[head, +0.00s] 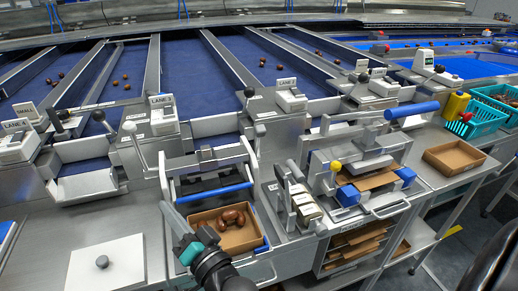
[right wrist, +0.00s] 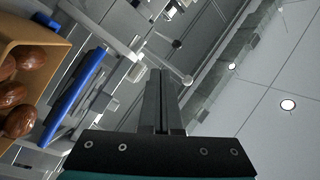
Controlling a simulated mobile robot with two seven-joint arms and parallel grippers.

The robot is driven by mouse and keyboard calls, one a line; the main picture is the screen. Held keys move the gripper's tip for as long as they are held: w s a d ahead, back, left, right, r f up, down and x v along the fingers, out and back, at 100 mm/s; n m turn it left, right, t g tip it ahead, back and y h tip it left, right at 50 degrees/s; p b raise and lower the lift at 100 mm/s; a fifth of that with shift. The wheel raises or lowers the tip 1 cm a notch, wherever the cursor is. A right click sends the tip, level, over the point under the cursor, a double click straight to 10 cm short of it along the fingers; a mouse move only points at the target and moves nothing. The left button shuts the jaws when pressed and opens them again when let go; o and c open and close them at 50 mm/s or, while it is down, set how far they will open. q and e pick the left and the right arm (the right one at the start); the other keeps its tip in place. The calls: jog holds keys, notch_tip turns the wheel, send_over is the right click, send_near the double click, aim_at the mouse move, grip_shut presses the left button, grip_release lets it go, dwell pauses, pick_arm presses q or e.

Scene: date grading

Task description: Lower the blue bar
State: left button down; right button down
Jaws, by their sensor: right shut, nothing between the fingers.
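A blue bar (head: 213,192) lies across the steel station, just behind an open cardboard box (head: 210,214) of brown dates (head: 231,217). A blue bar beside the box also shows in the right wrist view (right wrist: 73,95). A thicker blue handle (head: 411,110) sticks out to the right on the machine at right. My right gripper (head: 167,207) is shut and empty, left of the box and apart from the blue bar. Its closed fingers (right wrist: 158,72) show in the right wrist view. My left gripper is not in view.
A ball-ended lever (head: 130,127) rises behind my gripper. The press with a yellow knob (head: 335,166) stands to the right. Teal baskets (head: 487,122) are at far right.

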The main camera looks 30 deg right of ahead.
jog(key=w+d+r+m+t+h, duration=0.1)
jog(key=d+r+m+h, duration=0.2)
jog(key=d+m+h, duration=0.8)
jog(key=s+d+f+m+g+h, duration=0.2)
jog(key=m+g+h, duration=0.2)
jog(key=m, duration=0.3)
jog(key=s+d+f+m+g+h, duration=0.1)
jog(key=s+f+m+g+h, duration=0.1)
jog(key=m+g+h, duration=0.3)
jog(key=shift+s+d+m+g+h, duration=0.25)
jog(key=shift+d+m+g+h, duration=0.1)
jog(key=shift+m+h, duration=0.85)
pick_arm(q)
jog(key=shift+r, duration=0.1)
pick_arm(e)
jog(key=shift+r, duration=0.15)
